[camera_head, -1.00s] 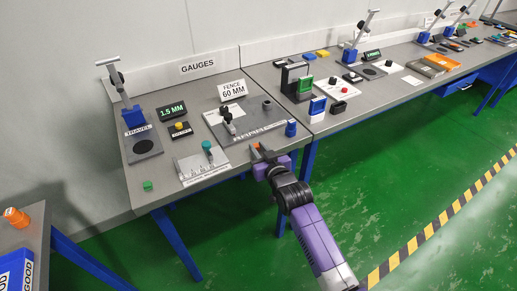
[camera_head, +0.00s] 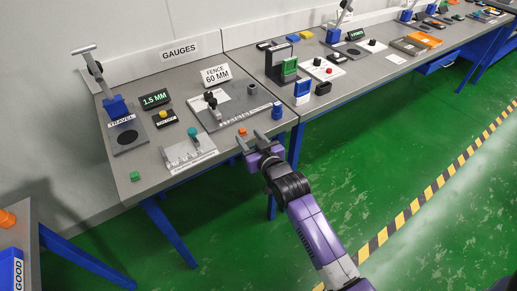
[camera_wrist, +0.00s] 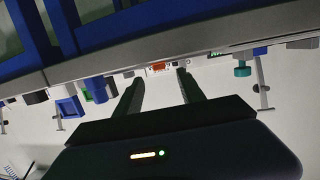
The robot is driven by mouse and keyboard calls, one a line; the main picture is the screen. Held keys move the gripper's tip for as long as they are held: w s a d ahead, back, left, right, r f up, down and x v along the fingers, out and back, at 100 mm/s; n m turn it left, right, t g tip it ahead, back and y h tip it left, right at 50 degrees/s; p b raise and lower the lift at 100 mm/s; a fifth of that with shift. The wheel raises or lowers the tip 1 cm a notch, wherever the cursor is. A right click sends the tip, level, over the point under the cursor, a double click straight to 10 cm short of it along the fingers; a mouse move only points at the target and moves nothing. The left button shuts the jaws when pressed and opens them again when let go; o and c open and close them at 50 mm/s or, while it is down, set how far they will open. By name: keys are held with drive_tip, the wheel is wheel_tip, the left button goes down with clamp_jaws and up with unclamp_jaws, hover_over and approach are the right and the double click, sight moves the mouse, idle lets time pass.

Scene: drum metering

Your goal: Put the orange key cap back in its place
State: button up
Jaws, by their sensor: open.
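The orange key cap (camera_head: 242,131) lies on the grey gauge table near its front edge, right of the clear fixture with the teal knob. My gripper (camera_head: 251,139) is open at the front edge of the table, with its fingers pointing toward the cap. In the wrist view, the orange cap (camera_wrist: 160,67) shows beyond and between the two spread fingertips (camera_wrist: 159,77), apart from them. Nothing is held. I cannot tell which spot is the cap's place.
A blue cylinder (camera_head: 277,111) stands just right of the cap. The grey fence plate (camera_head: 232,108) lies behind it, and the teal-knob fixture (camera_head: 190,152) to the left. A yellow-button box (camera_head: 165,119) and a green cube (camera_head: 135,176) are farther left.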

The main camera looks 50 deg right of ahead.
drive_tip(key=s+a+n+y, duration=0.1)
drive_tip(key=s+a+y, duration=0.1)
drive_tip(key=s+a, duration=0.75)
drive_tip(key=s+a+n+y, duration=0.1)
drive_tip(key=s+a+n, duration=0.1)
drive_tip(key=s+a, duration=0.8)
drive_tip(key=s+a+r+n+y, duration=0.1)
drive_tip(key=s+a+r, duration=0.1)
drive_tip(key=s, duration=0.6)
drive_tip(key=s+a+r+y, duration=0.2)
drive_tip(key=s+r, duration=0.3)
drive_tip(key=s, duration=0.4)
drive_tip(key=shift+n+t, duration=0.3)
drive_tip(key=shift+n, duration=0.1)
